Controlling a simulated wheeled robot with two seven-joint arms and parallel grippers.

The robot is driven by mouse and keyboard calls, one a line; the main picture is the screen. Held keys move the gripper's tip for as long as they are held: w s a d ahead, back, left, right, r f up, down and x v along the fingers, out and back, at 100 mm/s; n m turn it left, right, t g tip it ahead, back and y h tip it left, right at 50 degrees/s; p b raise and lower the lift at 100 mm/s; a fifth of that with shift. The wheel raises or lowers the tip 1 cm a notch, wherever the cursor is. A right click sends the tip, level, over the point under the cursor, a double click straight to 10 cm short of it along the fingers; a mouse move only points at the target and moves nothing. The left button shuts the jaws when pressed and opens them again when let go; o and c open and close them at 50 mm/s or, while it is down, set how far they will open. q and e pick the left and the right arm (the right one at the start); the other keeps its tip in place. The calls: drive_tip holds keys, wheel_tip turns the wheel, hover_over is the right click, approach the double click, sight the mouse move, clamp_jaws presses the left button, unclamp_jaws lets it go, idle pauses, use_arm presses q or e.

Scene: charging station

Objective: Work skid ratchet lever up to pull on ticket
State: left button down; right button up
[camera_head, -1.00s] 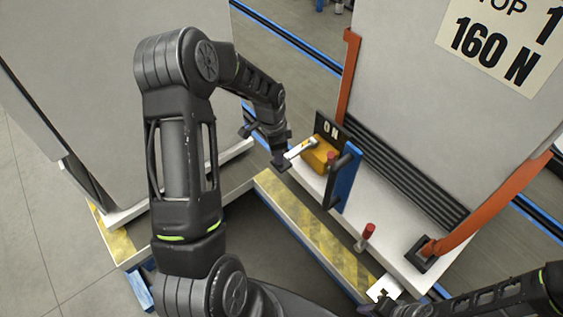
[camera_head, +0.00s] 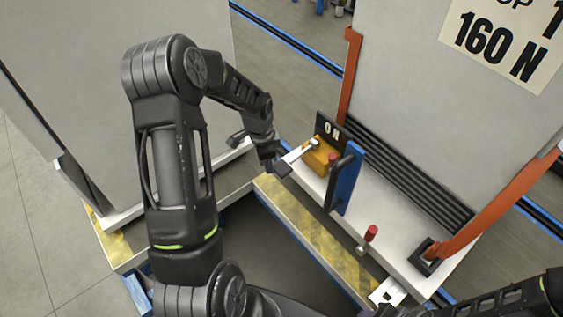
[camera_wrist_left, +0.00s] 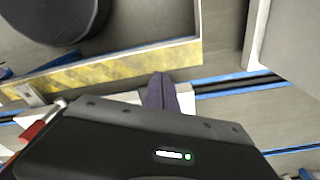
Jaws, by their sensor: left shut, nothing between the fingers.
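A pale metal lever (camera_head: 298,152) slopes down and left from a yellow-orange ratchet body (camera_head: 316,160) on the white skid ledge. My left gripper (camera_head: 281,169) is shut and empty at the lever's lower left end. I cannot tell whether they touch. In the left wrist view, its dark fingertips (camera_wrist_left: 162,92) are together over the pale ledge. The ticket (camera_head: 505,45) reading "160 N" is on the big grey box at upper right, partly out of frame. My right arm shows at lower right; its finger state is unclear.
A blue plate (camera_head: 345,185) with a black handle stands right of the ratchet. A red-topped peg (camera_head: 370,233) is nearer the front. An orange strap (camera_head: 490,205) runs down to the ledge. A yellow-striped beam (camera_head: 310,230) edges the ledge, and another grey box (camera_head: 95,90) stands left.

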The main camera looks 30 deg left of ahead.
use_arm(q)
drive_tip(key=shift+f, duration=0.1)
wheel_tip(320, 180, up, 8)
drive_tip(key=shift+s+a+b, duration=0.25)
drive_tip(key=shift+s+b, duration=0.05)
drive_tip(key=shift+b, duration=0.05)
idle(0.8)
drive_tip(key=w+d+r+p, duration=0.2)
drive_tip(key=p, duration=0.3)
drive_tip(key=shift+w, duration=0.2)
